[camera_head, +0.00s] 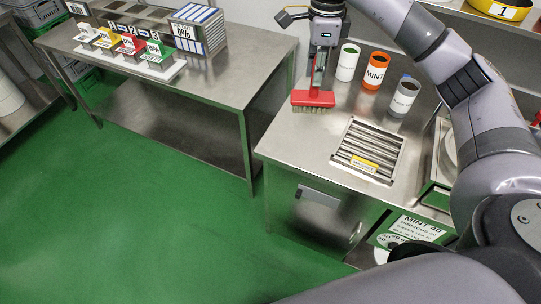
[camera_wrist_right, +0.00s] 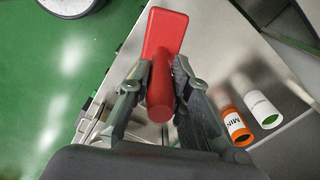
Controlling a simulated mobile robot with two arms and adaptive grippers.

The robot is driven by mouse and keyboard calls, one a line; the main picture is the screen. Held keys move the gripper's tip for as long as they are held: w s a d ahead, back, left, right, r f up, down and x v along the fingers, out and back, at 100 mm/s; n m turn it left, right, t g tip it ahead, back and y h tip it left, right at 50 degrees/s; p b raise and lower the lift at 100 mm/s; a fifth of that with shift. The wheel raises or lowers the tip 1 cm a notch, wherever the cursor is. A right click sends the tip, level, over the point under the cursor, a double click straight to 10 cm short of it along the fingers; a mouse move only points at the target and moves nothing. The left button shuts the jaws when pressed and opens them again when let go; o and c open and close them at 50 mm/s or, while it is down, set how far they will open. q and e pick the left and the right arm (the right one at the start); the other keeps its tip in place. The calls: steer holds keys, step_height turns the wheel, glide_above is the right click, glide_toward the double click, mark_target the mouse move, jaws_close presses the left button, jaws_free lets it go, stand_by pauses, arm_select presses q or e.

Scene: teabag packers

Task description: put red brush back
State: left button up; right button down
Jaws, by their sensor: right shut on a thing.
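The red brush (camera_head: 313,99) is at the left part of the steel counter (camera_head: 285,147) in the head view, bristles down, its handle upright. My right gripper (camera_head: 320,72) is shut on the handle from above. In the right wrist view the red brush (camera_wrist_right: 163,35) sits between the two fingers of the right gripper (camera_wrist_right: 162,88). Whether the bristles touch the counter or hang just above it, I cannot tell. My left gripper is not in view.
White (camera_head: 347,62), orange MINT (camera_head: 376,71) and grey (camera_head: 404,96) canisters stand right of the brush. A slatted grate (camera_head: 366,150) with a yellow label is set in the counter in front. Another steel table (camera_head: 235,75) with colored boxes stands left, across a floor gap.

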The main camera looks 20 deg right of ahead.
mark_target(311, 95)
steer(key=shift+a+f, duration=0.1)
steer(key=shift+a, duration=0.1)
step_height(311, 95, down, 7)
steer(key=shift+w+r, duration=0.1)
steer(key=shift+w, duration=0.05)
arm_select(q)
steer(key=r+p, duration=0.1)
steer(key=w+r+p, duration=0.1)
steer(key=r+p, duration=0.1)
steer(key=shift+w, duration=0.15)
arm_select(e)
step_height(311, 95, down, 13)
steer(key=c, duration=1.5)
jaws_free()
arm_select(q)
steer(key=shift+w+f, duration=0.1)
